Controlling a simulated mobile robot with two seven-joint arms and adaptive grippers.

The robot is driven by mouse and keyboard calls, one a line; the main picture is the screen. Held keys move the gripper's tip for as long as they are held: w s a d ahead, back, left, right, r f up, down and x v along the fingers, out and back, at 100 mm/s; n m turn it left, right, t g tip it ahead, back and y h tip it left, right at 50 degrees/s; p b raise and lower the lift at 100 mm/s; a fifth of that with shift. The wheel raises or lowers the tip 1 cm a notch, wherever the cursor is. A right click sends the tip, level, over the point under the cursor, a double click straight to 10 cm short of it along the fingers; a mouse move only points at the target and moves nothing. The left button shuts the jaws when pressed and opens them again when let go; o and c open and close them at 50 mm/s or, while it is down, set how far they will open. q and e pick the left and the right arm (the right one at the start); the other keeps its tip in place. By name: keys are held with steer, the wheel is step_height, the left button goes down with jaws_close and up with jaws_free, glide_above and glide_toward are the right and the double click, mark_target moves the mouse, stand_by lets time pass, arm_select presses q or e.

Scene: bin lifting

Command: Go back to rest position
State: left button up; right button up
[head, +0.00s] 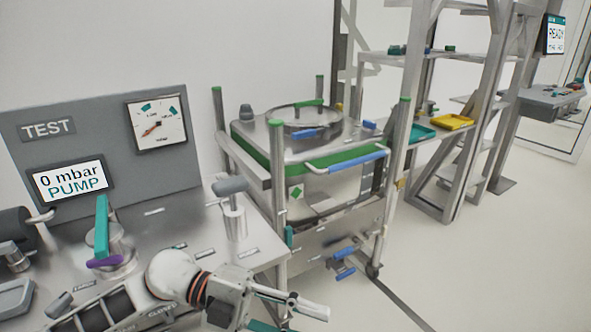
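My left arm comes in along the bottom edge from the left, and its gripper (300,305) is at the bottom centre, in front of the workbench's right end. Its fingers are small and seen from the side, so I cannot tell whether they are open or shut. No held object can be made out. The steel bin (322,192), with a green band and blue handle, stands upright in a metal frame behind the gripper and apart from it. My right gripper is not in view.
The steel workbench (160,225) carries a teal-handled valve (102,228), a grey-handled lever (234,207) and a pump screen (70,181). Shelving with a teal tray (421,133) and a yellow tray (453,121) stands right. The floor (500,265) at the lower right is clear.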

arm_select(q)
steer(key=w+r+n+t+h, duration=0.2)
steer(key=w+n+t+h, duration=0.35)
steer(key=n+t, duration=0.5)
steer(key=w+a+f+n+t+y, duration=0.2)
steer(key=a+f+n+t+y, duration=0.3)
steer(key=f+n+y, duration=0.15)
steer(key=w+a+f+n+t+y, duration=0.3)
steer(key=a+f+n+t+y, duration=0.2)
steer(key=a+f+n, duration=0.15)
steer(key=s+a+f+n+g+y, duration=0.2)
steer(key=s+a+f, duration=0.1)
steer(key=f, duration=0.4)
steer(key=s+a+f+n+g+y, duration=0.1)
steer(key=s+a+f+n+y, duration=0.1)
steer(key=s+a+f, duration=0.2)
steer(key=s+a+f+n+g+y, duration=0.2)
steer(key=s+f, duration=0.5)
steer(key=f, duration=0.4)
steer(key=shift+s+a+f+n+g+y, duration=0.15)
steer(key=shift+a+f+n+g+y, duration=0.3)
steer(key=shift+a, duration=0.3)
